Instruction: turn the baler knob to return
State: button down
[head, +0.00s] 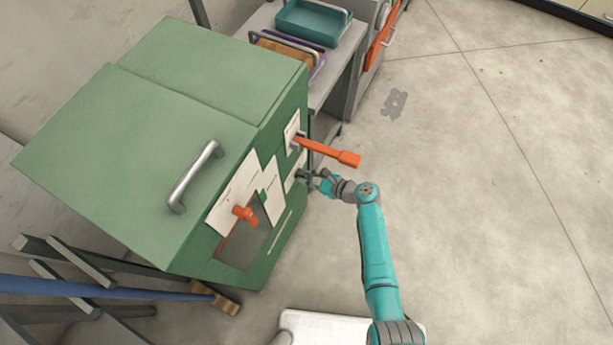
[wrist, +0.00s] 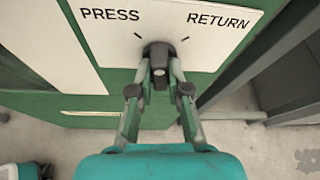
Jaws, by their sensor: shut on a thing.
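My gripper (wrist: 158,82) is shut on the knob, one finger on each side. In the head view my gripper (head: 313,178) reaches the cabinet's right face, below an orange lever (head: 330,153); the knob is small there.
The orange lever sticks out just above my gripper. A grey table (head: 338,83) with a teal tray (head: 313,22) stands behind. The floor at right is clear.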

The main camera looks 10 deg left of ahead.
jog(key=m+g, duration=0.2)
jog(key=m, duration=0.1)
jog(key=shift+w+m+g+y, duration=0.15)
jog(key=shift+m+g+y, duration=0.15)
jog(key=shift+y, duration=0.1)
jog(key=m+g+y, duration=0.1)
jog(key=m, duration=0.2)
jog(key=shift+g, duration=0.4)
jog(key=shift+w+m+y, duration=0.1)
jog(key=shift+m+y, duration=0.2)
jog(key=c, duration=1.1)
grip_release()
jog(key=v, duration=1.2)
